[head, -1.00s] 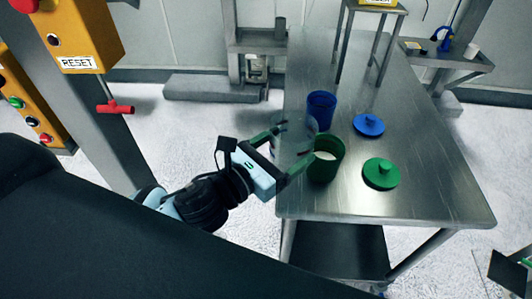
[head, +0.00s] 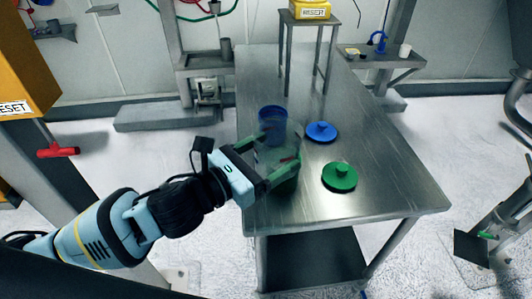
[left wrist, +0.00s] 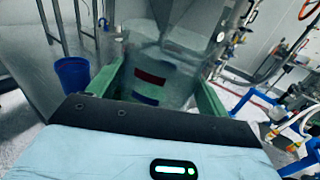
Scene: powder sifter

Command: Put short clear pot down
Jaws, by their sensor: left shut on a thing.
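My left gripper (head: 281,153) reaches in from the left over the near-left part of the steel table (head: 345,205), its green fingers shut around a clear pot (head: 277,158). In the left wrist view the clear pot (left wrist: 165,62) sits between the fingers, with a red and a blue mark on its wall. In the head view it overlaps the blue pot (head: 272,114) and the green pot (head: 287,186), which is mostly hidden by the gripper. I cannot tell whether the clear pot touches the table. My right gripper is not in view.
A blue lid (head: 321,132) and a green lid (head: 340,177) lie on the table right of the pots. A small steel stand (head: 311,22) with a yellow reset box is at the back. The table's front and right are bare.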

